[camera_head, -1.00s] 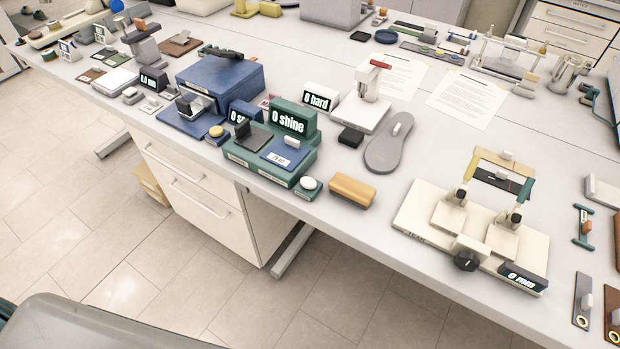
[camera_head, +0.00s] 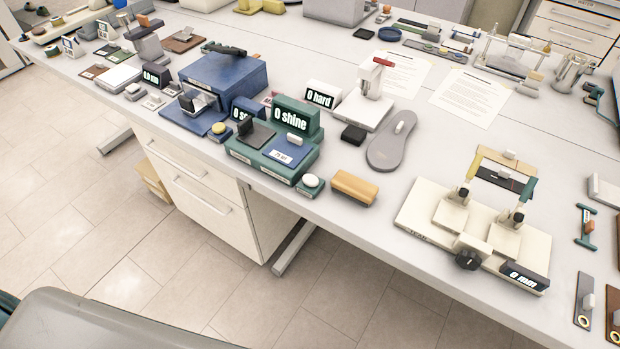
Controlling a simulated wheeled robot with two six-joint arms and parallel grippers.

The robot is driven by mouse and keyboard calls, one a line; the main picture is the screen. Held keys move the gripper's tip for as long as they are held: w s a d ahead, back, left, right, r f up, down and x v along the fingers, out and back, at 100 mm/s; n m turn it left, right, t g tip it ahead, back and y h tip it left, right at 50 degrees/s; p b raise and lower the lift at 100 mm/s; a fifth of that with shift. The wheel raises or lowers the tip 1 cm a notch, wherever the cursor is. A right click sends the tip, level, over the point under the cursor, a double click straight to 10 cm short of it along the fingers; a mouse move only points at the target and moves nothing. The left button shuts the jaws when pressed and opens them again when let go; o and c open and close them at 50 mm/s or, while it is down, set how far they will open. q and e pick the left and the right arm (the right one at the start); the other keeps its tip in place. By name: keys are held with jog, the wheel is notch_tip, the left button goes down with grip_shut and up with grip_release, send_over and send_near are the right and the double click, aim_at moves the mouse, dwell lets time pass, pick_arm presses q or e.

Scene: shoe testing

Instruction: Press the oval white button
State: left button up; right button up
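A white oval button (camera_head: 311,181) sits on a small green base at the front right corner of the green shine tester (camera_head: 262,167), near the bench's front edge. The tester's display (camera_head: 292,119) reads "0 shine". A dark pad and a blue pad with a small light block lie on its top. Nothing covers the button. Neither of my grippers is in view.
A tan block (camera_head: 354,187) lies just right of the button. A grey insole (camera_head: 391,141) lies behind it. A blue tester with a yellow button (camera_head: 218,129) stands to the left. A cream gauge reading "0 mm" (camera_head: 477,222) stands to the right.

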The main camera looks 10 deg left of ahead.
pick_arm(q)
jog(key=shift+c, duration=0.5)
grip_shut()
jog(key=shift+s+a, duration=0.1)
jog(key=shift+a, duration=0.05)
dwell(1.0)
